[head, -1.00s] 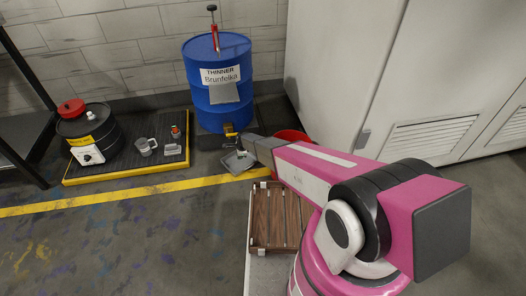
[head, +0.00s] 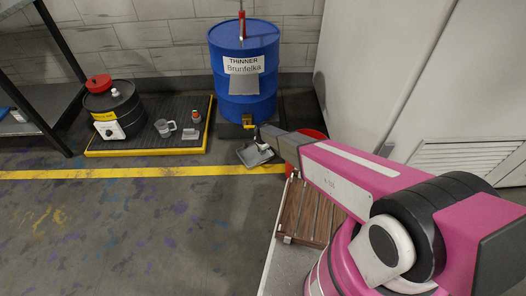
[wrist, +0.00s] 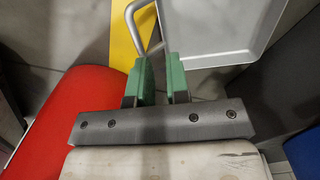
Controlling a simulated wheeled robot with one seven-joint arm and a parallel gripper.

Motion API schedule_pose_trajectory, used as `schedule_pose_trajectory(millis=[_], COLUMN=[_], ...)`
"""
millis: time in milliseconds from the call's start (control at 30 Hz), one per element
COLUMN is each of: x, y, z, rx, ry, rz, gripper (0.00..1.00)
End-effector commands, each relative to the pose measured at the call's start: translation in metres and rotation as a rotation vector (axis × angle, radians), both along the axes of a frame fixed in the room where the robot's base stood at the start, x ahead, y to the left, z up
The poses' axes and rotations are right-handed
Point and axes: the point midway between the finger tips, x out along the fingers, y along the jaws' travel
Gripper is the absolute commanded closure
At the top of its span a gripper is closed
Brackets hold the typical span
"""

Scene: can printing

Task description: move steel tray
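The steel tray (head: 255,154) is a shallow grey pan on the floor in front of the blue thinner drum, just behind the yellow floor line. In the wrist view its pale, flat inside and rim (wrist: 222,28) fill the upper right. My gripper (wrist: 160,58) has green fingers with a narrow gap between them. A bent metal rod handle (wrist: 134,22) reaches down to the fingertips, mostly by the left finger. I see no firm grip on it. In the head view my gripper (head: 262,145) is at the tray, its fingers too small to read.
The blue drum (head: 243,70) stands behind the tray. A red container (head: 313,134) is close right of my gripper. A wooden slatted rack (head: 308,215) lies nearer. A yellow-edged mat (head: 150,152) with a black can and mug is left. The front-left floor is clear.

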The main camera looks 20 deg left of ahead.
Motion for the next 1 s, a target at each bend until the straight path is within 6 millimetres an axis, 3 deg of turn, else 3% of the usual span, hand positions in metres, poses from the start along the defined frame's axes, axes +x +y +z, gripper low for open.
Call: schedule_pose_trajectory(millis=[267, 800, 1000], x=[0.001, 0.002, 0.000], y=[0.000, 0.001, 0.000], z=[-0.014, -0.095, -0.108], rx=[0.001, 0.001, 0.001], ry=[0.001, 0.001, 0.001], rz=[-0.001, -0.002, -0.002], gripper=[0.84, 0.84, 0.84])
